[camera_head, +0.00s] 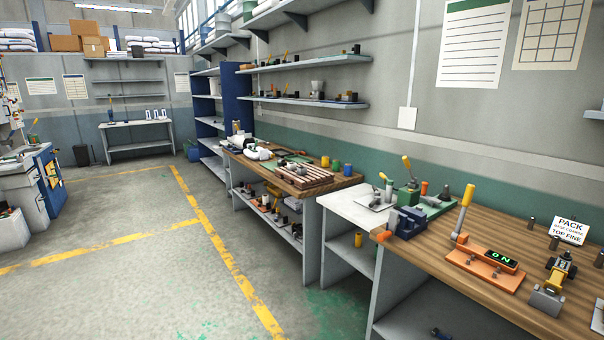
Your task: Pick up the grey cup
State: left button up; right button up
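I cannot single out the grey cup with certainty. A pale grey, cup-like container (317,88) stands on the lower wall shelf, small and far off. Neither of my grippers is in view.
A farther bench carries yellow (348,169) and green (336,165) cylinders. The floor (130,290) at left is open.

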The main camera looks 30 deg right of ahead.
aim_at(301, 171)
jog(key=i+z, duration=0.2)
jog(key=i, duration=1.75)
jog(key=i+j+u, duration=0.15)
jog(key=i, duration=1.6)
jog(key=l, duration=0.05)
